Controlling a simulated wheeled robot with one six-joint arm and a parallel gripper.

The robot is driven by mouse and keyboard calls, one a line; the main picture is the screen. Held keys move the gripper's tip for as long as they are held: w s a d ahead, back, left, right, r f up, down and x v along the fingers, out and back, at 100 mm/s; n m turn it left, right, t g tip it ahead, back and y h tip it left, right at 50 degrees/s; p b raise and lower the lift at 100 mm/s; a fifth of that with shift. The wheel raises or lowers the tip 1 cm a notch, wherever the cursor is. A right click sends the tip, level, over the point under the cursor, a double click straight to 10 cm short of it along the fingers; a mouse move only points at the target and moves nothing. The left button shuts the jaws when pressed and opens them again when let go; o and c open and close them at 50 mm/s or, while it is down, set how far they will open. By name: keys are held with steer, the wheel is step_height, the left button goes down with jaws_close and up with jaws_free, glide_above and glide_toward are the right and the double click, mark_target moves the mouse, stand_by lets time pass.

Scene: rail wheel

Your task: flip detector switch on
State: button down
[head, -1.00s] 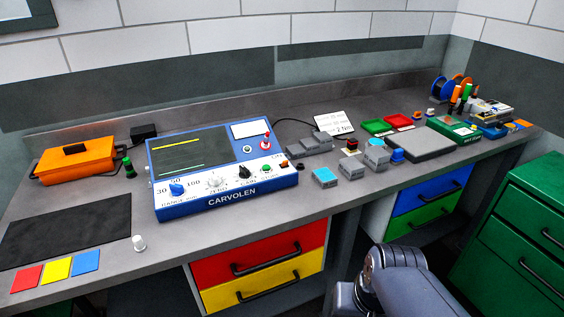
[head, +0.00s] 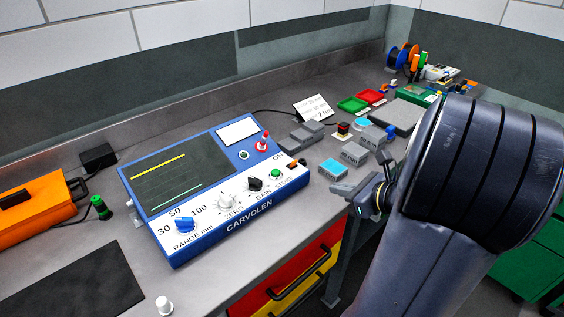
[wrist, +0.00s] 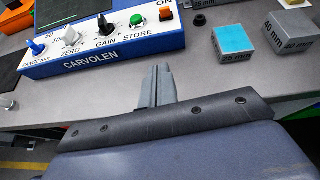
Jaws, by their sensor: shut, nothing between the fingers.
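The blue detector box (head: 235,215) marked CARVOLEN stands on the grey bench with its sloped front panel facing me. Its small orange switch (head: 293,164) is at the right end of the panel. In the wrist view the switch (wrist: 166,13) shows under the letters ON, at the top edge; which way it is tipped is too small to tell. My gripper (head: 346,188) is in front of and to the right of the box, apart from it. In the wrist view my gripper (wrist: 157,70) is shut and empty, below the box's right end.
Grey blocks, some with blue tops (head: 333,168), stand close right of the box. Panel knobs (head: 226,200) and a green button (head: 275,174) sit left of the switch. A red-tipped lever (head: 264,142) rises from the box top. An orange case (head: 35,210) is at left.

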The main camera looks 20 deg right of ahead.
steer(key=shift+w+d+r+m+t, duration=0.2)
steer(key=shift+w+d+m+t, duration=0.1)
steer(key=shift+d+m, duration=0.3)
steer(key=shift+a, duration=0.1)
